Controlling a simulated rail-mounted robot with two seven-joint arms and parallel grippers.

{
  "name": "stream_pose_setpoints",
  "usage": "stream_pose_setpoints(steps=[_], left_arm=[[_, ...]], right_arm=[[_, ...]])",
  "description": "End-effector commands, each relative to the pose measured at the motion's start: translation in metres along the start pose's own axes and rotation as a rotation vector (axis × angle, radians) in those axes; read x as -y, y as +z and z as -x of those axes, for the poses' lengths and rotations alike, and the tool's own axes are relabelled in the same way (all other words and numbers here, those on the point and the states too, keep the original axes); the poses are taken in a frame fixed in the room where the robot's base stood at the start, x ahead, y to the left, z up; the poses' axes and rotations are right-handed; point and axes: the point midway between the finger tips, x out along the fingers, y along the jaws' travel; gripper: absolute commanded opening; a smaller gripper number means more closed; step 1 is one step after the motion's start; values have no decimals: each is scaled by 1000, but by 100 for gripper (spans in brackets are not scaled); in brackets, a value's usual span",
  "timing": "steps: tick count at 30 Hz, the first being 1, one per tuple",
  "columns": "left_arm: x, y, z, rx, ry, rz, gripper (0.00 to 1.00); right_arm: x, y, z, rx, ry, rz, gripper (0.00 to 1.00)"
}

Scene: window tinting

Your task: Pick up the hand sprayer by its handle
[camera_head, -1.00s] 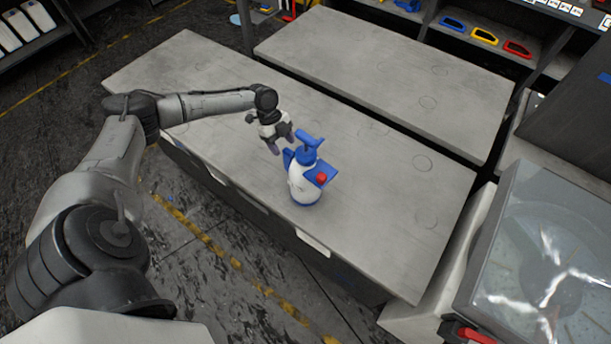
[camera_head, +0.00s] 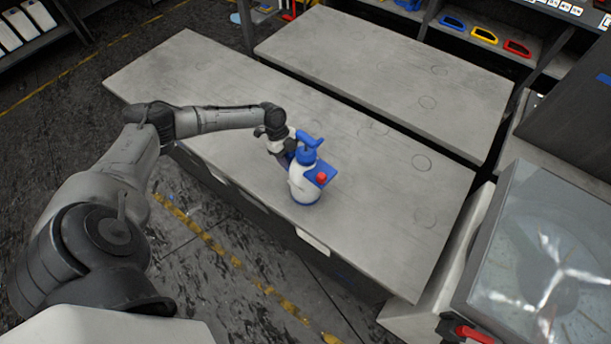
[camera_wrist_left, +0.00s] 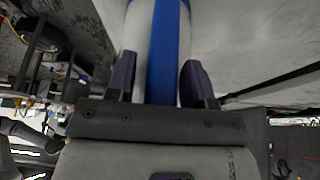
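The hand sprayer (camera_head: 302,186) stands upright on the near grey table, with a white body, blue top and a red part on its right side. My left gripper (camera_head: 287,152) is at its upper left side, just below the blue head; the sprayer partly hides the fingers in the head view. In the left wrist view, the open fingers (camera_wrist_left: 158,72) stand on either side of the sprayer's white and blue part (camera_wrist_left: 163,40). I cannot tell whether either finger touches it. My right gripper is not in view.
The near table (camera_head: 400,225) is otherwise clear. A second bare table (camera_head: 390,75) lies behind it across a narrow gap. A shelf with blue, yellow and red items (camera_head: 484,35) is at the back right. A glossy box-like machine (camera_head: 545,250) stands at the right.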

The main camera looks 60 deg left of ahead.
Motion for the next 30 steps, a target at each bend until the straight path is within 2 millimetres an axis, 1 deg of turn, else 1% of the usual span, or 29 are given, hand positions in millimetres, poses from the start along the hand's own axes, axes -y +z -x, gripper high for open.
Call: stream_pose_setpoints(steps=[1, 12, 15, 26, 30], left_arm=[[0, 0, 0, 0, 0, 0, 43], [0, 0, 0, 0, 0, 0, 8], [0, 0, 0, -1, 1, 0, 0], [1, -1, 1, -2, -1, 0, 0], [1, -2, 5, -2, -2, 0, 0]], right_arm=[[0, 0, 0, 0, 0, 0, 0], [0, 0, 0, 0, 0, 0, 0], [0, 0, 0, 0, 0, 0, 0], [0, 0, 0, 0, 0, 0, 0], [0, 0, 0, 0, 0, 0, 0]])
